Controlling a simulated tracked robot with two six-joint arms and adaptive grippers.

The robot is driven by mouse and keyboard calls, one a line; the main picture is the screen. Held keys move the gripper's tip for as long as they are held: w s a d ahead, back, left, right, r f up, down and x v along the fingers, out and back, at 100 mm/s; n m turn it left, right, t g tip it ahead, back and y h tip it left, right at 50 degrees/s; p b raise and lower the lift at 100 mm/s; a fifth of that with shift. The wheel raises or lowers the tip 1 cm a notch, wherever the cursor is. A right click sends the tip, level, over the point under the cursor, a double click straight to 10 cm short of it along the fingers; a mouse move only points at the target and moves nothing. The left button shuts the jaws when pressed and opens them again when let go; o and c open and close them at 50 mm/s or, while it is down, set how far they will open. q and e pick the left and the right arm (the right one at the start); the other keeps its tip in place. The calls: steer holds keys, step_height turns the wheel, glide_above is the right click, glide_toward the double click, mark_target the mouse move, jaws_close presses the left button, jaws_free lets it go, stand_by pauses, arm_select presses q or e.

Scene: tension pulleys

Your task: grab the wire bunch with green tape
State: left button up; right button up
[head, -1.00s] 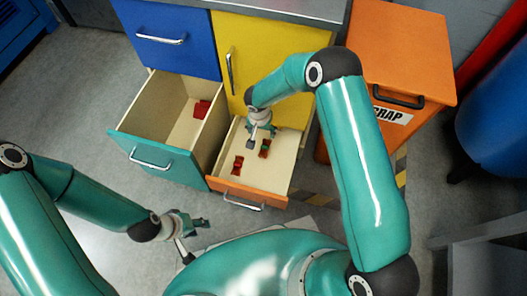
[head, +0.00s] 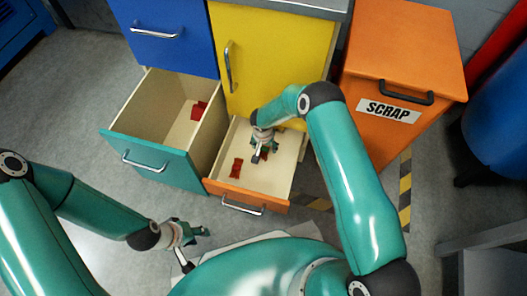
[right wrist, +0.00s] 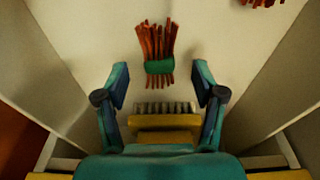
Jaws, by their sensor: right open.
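The wire bunch with green tape (right wrist: 158,42) lies on the pale drawer floor in the right wrist view. Its red-brown wires fan out at the top, and the green tape (right wrist: 160,67) wraps the lower part. My right gripper (right wrist: 163,92) is open, its two fingers to either side and the bunch centred just beyond the fingertips, not held. In the head view my right gripper (head: 263,155) is inside the open orange drawer (head: 247,196) and mostly hides the bunch.
Another red bunch (head: 236,168) lies left of the gripper in the same drawer. A red item (head: 198,110) lies in the open teal drawer (head: 155,158). Drawer walls stand close on both sides of my right gripper. An orange scrap bin (head: 400,75) stands to the right.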

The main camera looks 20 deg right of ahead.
step_height(320, 180, down, 2)
steer(key=shift+w+d+f, duration=0.1)
steer(key=shift+w, duration=0.05)
arm_select(q)
steer(key=shift+f, duration=0.45)
arm_select(e)
steer(key=c, duration=1.2)
steer(key=shift+r, duration=0.2)
steer(key=shift+c, duration=0.2)
